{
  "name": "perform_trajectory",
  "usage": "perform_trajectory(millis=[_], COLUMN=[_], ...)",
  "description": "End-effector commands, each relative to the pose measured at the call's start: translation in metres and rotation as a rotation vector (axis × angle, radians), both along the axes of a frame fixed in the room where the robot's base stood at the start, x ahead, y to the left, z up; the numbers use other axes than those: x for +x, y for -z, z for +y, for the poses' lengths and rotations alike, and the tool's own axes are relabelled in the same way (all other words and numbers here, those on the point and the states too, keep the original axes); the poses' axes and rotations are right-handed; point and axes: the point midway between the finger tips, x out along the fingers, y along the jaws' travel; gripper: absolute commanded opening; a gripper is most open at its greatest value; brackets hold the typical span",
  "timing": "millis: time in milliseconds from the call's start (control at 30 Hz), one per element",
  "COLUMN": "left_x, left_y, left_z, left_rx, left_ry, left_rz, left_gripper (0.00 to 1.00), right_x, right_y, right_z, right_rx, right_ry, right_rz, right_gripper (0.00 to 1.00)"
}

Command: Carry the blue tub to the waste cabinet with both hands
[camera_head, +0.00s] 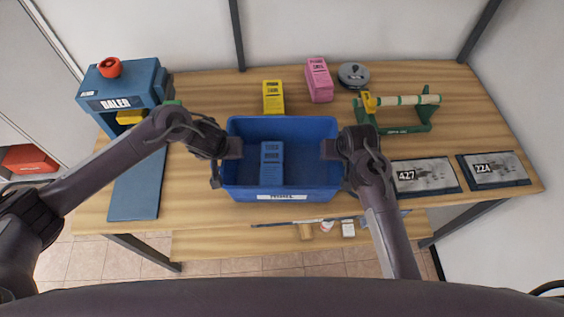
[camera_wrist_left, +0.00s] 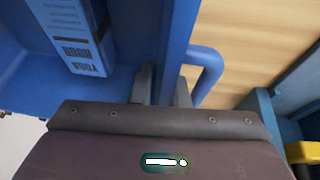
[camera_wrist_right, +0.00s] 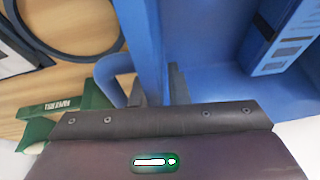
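The blue tub (camera_head: 304,182) is upright at the middle of the wooden table, with a labelled front. A blue box (camera_head: 271,158) with a label stands inside it. My left gripper (camera_head: 233,148) is at the tub's left wall; in the left wrist view its fingers (camera_wrist_left: 163,88) straddle the wall, close on both sides, beside a blue handle. My right gripper (camera_head: 336,148) is at the right wall; in the right wrist view its fingers (camera_wrist_right: 158,88) also straddle the wall beside a handle. Whether the tub touches the table is hidden. I see no waste cabinet.
A blue baler (camera_head: 115,92) stands at the left. A green roll holder (camera_head: 405,116) and two numbered panels (camera_head: 425,177) lie at the right.

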Motion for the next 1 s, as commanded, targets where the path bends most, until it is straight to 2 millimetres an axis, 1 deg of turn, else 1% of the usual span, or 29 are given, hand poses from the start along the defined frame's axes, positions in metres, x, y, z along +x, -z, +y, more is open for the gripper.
perform_trajectory(millis=[133,400,433,533,1000], left_x=[0.0036,0.004,0.004,0.004,0.0038], left_y=[0.0079,0.0092,0.0091,0.0091,0.0091], left_z=[0.0,-0.0002,-0.0002,-0.0002,0.0], left_rx=[0.002,0.001,0.001,0.001,0.001], left_ry=[-0.001,0.0,0.0,0.0,0.0], left_rz=[-0.001,-0.001,-0.001,-0.001,-0.001], left_gripper=[0.15,0.15,0.13,0.0,0.0], right_x=[0.0034,0.0039,0.0039,0.0038,0.0035], right_y=[0.0076,0.0088,0.0088,0.0088,0.009], right_z=[0.0009,0.0009,0.0009,0.0009,0.0006], right_rx=[0.0,0.0,0.0,0.0,0.0], right_ry=[0.0,0.0,0.0,0.0,0.0], right_rz=[0.0,-0.001,-0.001,-0.001,0.0], right_gripper=[0.15,0.15,0.13,0.0,0.0])
